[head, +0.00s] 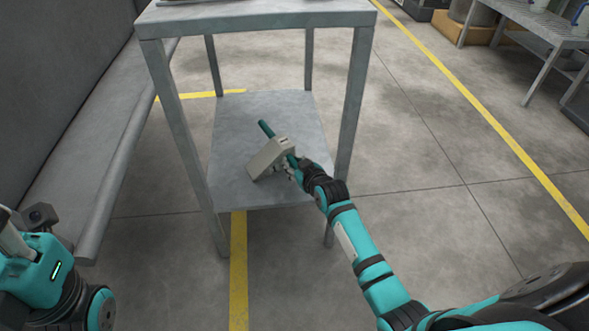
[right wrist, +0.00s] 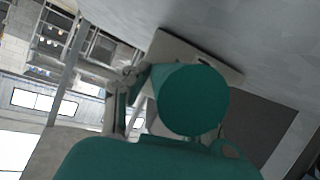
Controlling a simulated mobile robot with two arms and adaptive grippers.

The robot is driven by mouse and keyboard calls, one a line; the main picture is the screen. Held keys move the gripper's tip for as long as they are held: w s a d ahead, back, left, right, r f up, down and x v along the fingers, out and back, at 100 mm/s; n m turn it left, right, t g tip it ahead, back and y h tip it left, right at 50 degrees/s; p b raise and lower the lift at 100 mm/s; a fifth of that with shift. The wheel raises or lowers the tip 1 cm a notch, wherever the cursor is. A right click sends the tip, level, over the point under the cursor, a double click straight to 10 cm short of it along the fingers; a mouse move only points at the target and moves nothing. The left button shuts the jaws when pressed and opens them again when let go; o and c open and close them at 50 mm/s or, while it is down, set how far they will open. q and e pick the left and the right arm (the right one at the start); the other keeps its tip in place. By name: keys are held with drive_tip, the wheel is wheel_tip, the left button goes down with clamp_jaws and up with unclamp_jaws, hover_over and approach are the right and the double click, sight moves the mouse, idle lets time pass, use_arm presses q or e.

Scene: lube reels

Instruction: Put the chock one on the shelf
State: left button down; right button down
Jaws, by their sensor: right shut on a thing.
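The chock (head: 266,159) is a beige-grey wedge block, tilted over the lower shelf (head: 228,140) of a grey metal stand. My right gripper (head: 296,171) is shut on the chock from its right side, between the stand's legs. I cannot tell whether the chock touches the shelf. A teal rod (head: 266,128) sticks out beyond the chock. In the right wrist view a pale edge of the chock (right wrist: 175,46) shows behind a round teal end (right wrist: 193,99), which hides much of it. Part of my left gripper (head: 14,240) shows at the left edge; its fingers are not clear.
The stand's top (head: 255,17) overhangs the lower shelf, and its front right leg (head: 352,105) is close to my right arm. A grey bench-like ledge (head: 110,150) runs along the left. Another metal table (head: 540,25) stands at the far right.

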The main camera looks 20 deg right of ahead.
drive_tip(key=c, duration=1.1)
unclamp_jaws()
drive_tip(key=shift+f, duration=0.2)
drive_tip(key=shift+s+r, duration=0.1)
